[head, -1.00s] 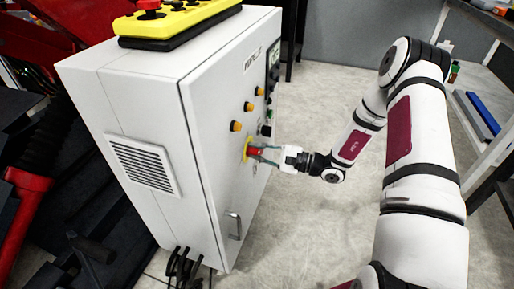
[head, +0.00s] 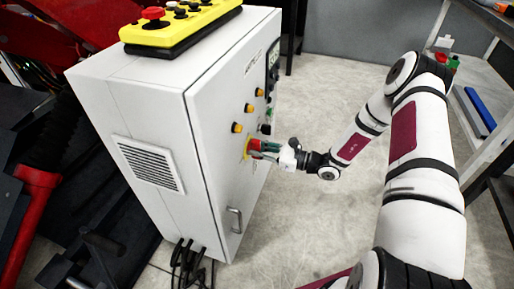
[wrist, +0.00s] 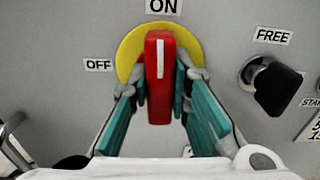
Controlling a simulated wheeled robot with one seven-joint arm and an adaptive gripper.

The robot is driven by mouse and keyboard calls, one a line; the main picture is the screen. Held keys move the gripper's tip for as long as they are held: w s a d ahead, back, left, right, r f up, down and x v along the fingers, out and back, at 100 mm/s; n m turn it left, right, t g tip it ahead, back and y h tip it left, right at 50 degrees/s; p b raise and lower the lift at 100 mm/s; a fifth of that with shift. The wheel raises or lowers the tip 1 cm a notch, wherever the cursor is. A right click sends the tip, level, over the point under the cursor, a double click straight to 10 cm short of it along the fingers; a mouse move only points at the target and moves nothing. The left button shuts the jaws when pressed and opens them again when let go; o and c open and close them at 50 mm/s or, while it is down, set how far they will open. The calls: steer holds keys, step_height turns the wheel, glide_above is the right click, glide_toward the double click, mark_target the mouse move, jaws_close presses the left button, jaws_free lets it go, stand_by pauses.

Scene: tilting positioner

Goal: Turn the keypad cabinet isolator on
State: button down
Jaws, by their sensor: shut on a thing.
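The isolator is a red handle (wrist: 158,90) on a round yellow plate (wrist: 129,50) on the cabinet door. In the wrist view the handle stands upright, its white mark pointing up toward the ON label (wrist: 164,7). The OFF label (wrist: 98,65) is to the left. My gripper (wrist: 160,88) has one teal finger on each side of the handle and is shut on it. In the head view my gripper (head: 268,148) reaches the yellow plate (head: 247,148) from the right, and its fingers partly hide the handle.
The white keypad cabinet (head: 150,105) carries a yellow button box (head: 180,25) on top. A black knob (wrist: 273,88) by the FREE label (wrist: 272,36) sits right of the isolator. A door handle (head: 234,221) is below. The floor right of the cabinet is open.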

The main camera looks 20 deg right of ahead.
steer(key=shift+m, duration=0.4)
steer(key=c, duration=1.5)
jaws_free()
steer(key=v, duration=1.2)
